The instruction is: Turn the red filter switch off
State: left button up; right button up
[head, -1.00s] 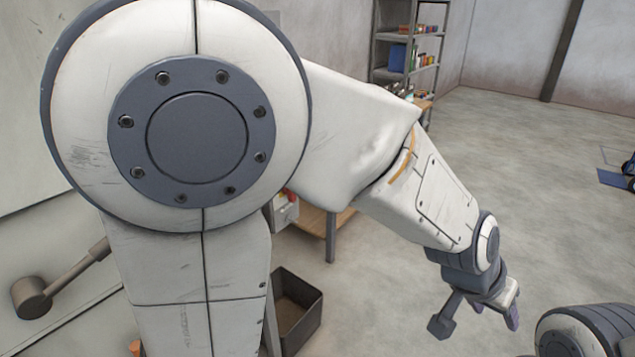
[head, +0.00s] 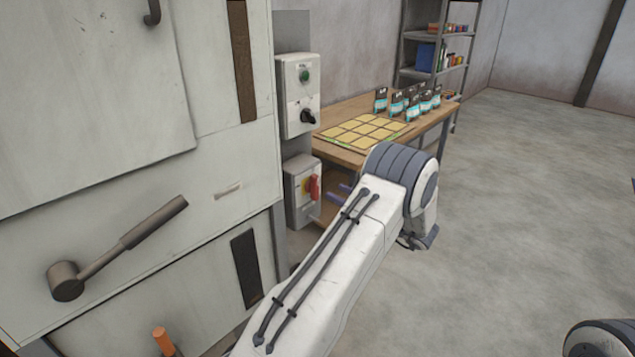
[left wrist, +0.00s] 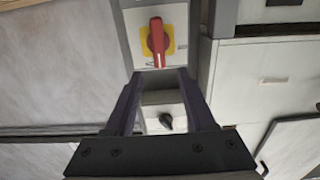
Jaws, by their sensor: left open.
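The red filter switch (head: 314,187) is on the front of a small grey box (head: 295,205) fixed beside the big machine. Its red handle stands upright on a yellow plate, seen large in the left wrist view (left wrist: 157,42). My left gripper (head: 339,193) is open and empty, just right of the switch, its purple fingers pointing toward it. In the left wrist view the handle shows just beyond the gap between the two fingertips (left wrist: 158,74), not between the fingers. My right gripper is out of view.
Above the switch box hangs another box (head: 298,75) with a green button and a black knob (head: 308,117). A wooden table (head: 350,108) with yellow squares and several pouches stands behind. A long-handled lever (head: 130,240) juts from the machine. Floor at right is clear.

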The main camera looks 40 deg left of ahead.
aim_at(317, 183)
pick_arm(q)
jog(key=a, duration=0.3)
jog(key=a+p, duration=0.1)
jog(key=a, duration=0.2)
jog(key=a+p, duration=0.1)
jog(key=a, duration=0.1)
jog(key=shift+w+a, duration=0.35)
jog(key=shift+a, duration=0.05)
grip_shut()
